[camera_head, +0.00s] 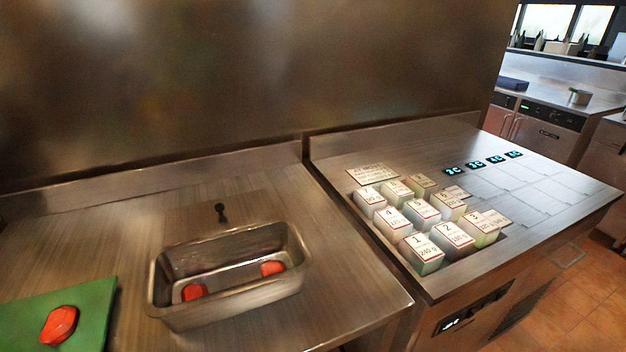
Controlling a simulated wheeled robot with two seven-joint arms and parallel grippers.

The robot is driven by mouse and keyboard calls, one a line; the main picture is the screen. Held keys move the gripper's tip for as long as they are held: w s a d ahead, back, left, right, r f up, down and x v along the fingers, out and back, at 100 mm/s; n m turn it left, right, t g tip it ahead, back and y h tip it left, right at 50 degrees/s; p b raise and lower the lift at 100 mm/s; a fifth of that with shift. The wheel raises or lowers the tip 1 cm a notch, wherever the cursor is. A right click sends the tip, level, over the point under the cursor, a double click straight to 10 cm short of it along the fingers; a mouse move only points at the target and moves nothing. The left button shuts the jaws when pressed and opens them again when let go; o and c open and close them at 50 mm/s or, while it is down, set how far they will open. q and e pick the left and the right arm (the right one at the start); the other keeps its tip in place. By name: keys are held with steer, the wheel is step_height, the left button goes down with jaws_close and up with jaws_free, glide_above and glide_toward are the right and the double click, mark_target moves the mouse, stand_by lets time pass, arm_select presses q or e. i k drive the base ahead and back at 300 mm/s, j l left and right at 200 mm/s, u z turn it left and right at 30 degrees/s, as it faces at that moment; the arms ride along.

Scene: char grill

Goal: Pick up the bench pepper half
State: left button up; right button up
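A red pepper half (59,325) lies on a green cutting board (92,302) at the lower left of the bench. Two more red pieces, a left one (194,292) and a right one (272,268), lie inside a rectangular steel pan (222,302) on the same bench. Neither of my grippers shows in the head view, so I cannot see their state.
A small black knob-like object (221,212) stands behind the pan. To the right, a steel counter (470,145) holds several numbered, labelled blocks (420,255) and a row of small lit displays (473,166). Bare bench surface lies between the board and the pan.

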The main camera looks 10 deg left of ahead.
mark_target(61, 323)
steer(key=u, duration=2)
